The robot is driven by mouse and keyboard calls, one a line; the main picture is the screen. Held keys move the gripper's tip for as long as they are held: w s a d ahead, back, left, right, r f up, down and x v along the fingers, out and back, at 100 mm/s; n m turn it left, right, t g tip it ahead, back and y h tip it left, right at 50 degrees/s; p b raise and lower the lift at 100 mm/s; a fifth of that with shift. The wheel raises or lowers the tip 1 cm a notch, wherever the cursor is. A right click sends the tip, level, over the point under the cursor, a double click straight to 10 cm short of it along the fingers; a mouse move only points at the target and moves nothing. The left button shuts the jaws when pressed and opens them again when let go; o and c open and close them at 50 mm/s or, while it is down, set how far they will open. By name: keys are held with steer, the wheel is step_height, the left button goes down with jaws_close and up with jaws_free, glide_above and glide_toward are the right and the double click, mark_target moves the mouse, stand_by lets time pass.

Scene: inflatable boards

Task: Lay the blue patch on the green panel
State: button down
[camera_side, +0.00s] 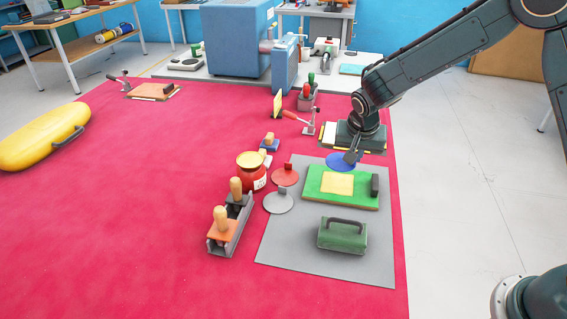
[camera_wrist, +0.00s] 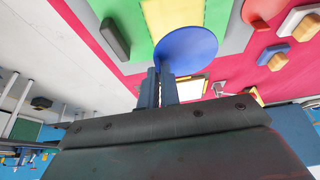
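The blue patch (camera_side: 341,161) is a thin round disc at the far edge of the green panel (camera_side: 313,188). My gripper (camera_side: 352,157) is shut on the patch's rim, with its fingers close together. In the wrist view, the patch (camera_wrist: 187,50) extends out from the fingertips (camera_wrist: 161,80) and covers parts of the green panel (camera_wrist: 133,25) and its yellow square (camera_wrist: 172,17). The patch seems to be held slightly above the panel; the exact gap cannot be told. The yellow square (camera_side: 337,184) is mostly uncovered in the side view.
A black block (camera_side: 375,185) stands at the panel's right end. A green handled block (camera_side: 342,235) sits in front on the grey mat (camera_side: 290,245). Red (camera_side: 285,174) and grey (camera_side: 278,203) discs and a red jar (camera_side: 250,172) are to the left.

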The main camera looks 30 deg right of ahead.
steer(key=shift+f, duration=3.1)
steer(key=shift+f, duration=0.6)
stand_by(0.9)
steer(key=c, duration=1.1)
jaws_free()
steer(key=shift+r, duration=0.15)
steer(key=shift+r, duration=2.9)
